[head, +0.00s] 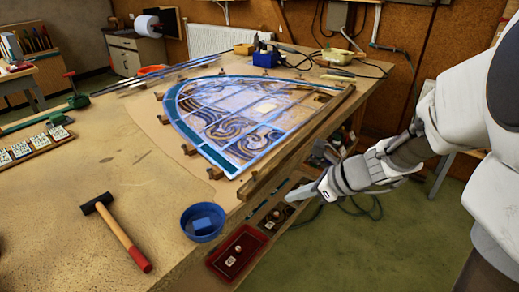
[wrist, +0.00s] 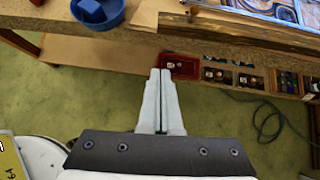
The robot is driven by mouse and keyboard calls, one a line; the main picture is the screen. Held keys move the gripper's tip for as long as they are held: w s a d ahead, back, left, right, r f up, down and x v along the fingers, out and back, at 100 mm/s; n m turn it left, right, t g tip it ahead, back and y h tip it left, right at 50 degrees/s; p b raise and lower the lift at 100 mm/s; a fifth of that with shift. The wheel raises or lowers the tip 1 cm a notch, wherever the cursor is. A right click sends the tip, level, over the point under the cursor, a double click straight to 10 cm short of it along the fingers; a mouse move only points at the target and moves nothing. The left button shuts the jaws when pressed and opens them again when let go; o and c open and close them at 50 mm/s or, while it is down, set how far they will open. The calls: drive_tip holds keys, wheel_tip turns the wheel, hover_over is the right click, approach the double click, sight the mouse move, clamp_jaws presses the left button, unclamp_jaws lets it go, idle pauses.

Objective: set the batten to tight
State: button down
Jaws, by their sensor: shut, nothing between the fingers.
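The leaded panel (head: 245,112), with a blue-edged curved outline, lies on the workbench. A long wooden batten (head: 292,150) runs along the panel's straight edge near the bench edge. It also shows in the wrist view (wrist: 235,38) at the upper right. I cannot tell from these views whether the batten presses on the panel. My gripper (head: 293,195) is off the bench's right side, apart from the batten and nearer the camera. In the wrist view my gripper (wrist: 160,73) has its two fingers together with nothing between them.
A blue bowl (head: 202,236) and a hammer (head: 118,232) are on the bench's near part. A red tray (head: 222,266) and several bins (wrist: 225,76) sit on a shelf below the bench edge. Small wooden blocks (head: 188,149) surround the panel. Floor beside the bench is mostly clear.

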drive_tip(key=b, duration=0.3)
approach(249, 200)
wheel_tip(249, 200, down, 4)
drive_tip(key=shift+w+a, duration=0.55)
drive_tip(key=shift+a, duration=0.35)
drive_tip(key=shift+w+a, duration=0.55)
drive_tip(key=shift+a, duration=0.3)
